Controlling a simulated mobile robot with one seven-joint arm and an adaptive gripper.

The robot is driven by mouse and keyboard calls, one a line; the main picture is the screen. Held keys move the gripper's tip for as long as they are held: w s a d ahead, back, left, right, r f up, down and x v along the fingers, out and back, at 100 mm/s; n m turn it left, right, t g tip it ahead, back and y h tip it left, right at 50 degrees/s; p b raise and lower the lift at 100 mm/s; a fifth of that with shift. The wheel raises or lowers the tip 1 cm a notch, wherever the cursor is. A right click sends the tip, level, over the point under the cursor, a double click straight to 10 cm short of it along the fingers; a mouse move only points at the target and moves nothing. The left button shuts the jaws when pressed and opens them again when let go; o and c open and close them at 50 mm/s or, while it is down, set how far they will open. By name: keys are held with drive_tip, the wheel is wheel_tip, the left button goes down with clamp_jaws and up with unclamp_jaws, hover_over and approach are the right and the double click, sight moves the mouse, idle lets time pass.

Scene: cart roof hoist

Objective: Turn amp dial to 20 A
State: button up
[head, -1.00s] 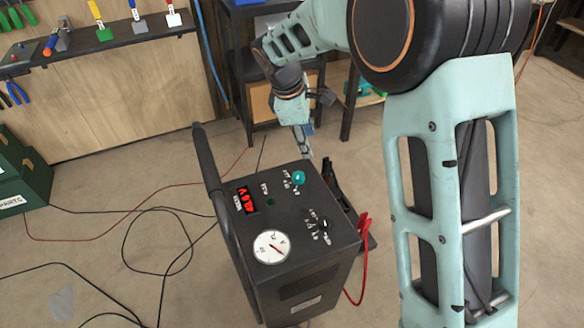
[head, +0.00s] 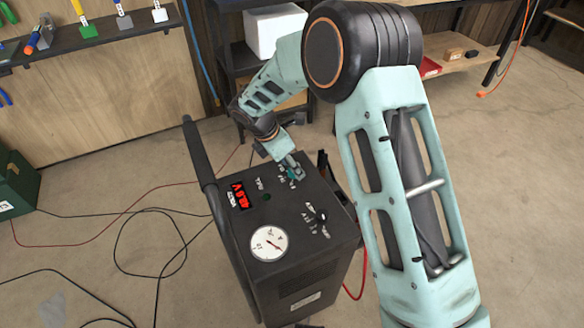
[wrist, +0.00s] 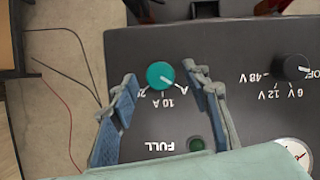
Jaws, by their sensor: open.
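The amp dial is a round teal knob (wrist: 160,75) on the dark top panel of the charger cart (head: 285,262). In the wrist view its white mark points lower right, towards a label ending in "A" that the right finger partly hides. The "10 A" label sits below it, and a label starting with "2" is partly hidden at lower left. My gripper (wrist: 163,84) is open, with one blue-padded finger on each side of the knob and visible gaps to it. In the head view my gripper (head: 291,170) is down at the panel's far edge and partly hides the dial.
A black voltage knob (wrist: 291,67) points near "OFF". A green lamp (wrist: 196,144), a red display (head: 242,195) and a round gauge (head: 268,243) share the panel. The cart's black handle (head: 200,165) rises on the left. Cables lie on the floor.

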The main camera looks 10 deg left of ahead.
drive_tip(key=shift+w+d+f, duration=0.15)
drive_tip(key=shift+w+f, duration=0.05)
drive_tip(key=shift+f, duration=0.3)
drive_tip(key=c, duration=1.1)
